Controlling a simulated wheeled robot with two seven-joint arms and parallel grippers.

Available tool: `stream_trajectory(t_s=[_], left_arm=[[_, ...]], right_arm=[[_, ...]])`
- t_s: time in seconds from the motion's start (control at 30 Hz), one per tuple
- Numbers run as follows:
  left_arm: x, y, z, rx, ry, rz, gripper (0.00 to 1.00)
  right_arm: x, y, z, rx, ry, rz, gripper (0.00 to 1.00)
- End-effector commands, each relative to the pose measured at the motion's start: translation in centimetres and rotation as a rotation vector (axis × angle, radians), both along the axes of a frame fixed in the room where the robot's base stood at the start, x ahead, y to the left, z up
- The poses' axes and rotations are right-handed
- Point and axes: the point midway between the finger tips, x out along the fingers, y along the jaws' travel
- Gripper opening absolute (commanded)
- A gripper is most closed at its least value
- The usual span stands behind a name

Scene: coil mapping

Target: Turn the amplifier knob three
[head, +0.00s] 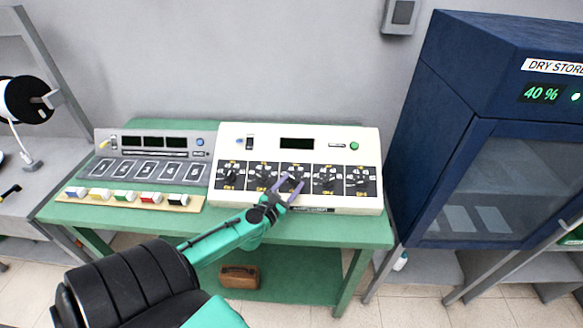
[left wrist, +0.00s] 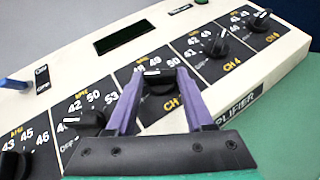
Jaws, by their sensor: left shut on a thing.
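The cream amplifier (head: 228,134) stands on the green table with a row of several black knobs on dark panels along its front. Knob three (left wrist: 157,80), the middle one, has a white pointer mark and a dial of printed numbers around it. My left gripper (head: 288,183) reaches in from the front and is shut on knob three, with one purple finger on each side of it in the left wrist view (left wrist: 160,76). In the head view the fingers partly hide this knob. My right gripper is not in view.
Knob two (left wrist: 84,122) and knob four (left wrist: 214,43) flank the gripped knob closely. A grey console (head: 150,143) with coloured buttons in front stands to the left on the green table (head: 345,232). A blue dry-store cabinet (head: 455,95) stands to the right.

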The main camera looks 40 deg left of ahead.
Motion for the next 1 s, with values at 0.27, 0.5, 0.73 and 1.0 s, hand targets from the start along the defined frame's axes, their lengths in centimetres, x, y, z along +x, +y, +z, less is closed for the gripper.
stream_trajectory(t_s=[0.27, 0.5, 0.73, 1.0], left_arm=[[-0.1, -0.1, -0.2, -0.002, 0.003, -0.001, 0.0], [0.0, 0.0, -0.1, -0.001, 0.002, 0.0, 0.82], [-0.4, -0.1, -0.1, -0.001, 0.001, -0.001, 0.82], [-5.5, -1.2, -0.3, -0.004, 0.005, 0.001, 0.82]], right_arm=[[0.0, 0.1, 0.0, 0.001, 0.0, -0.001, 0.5], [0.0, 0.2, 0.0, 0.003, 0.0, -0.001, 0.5], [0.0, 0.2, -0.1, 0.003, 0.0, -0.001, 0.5], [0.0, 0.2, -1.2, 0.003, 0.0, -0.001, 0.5]])
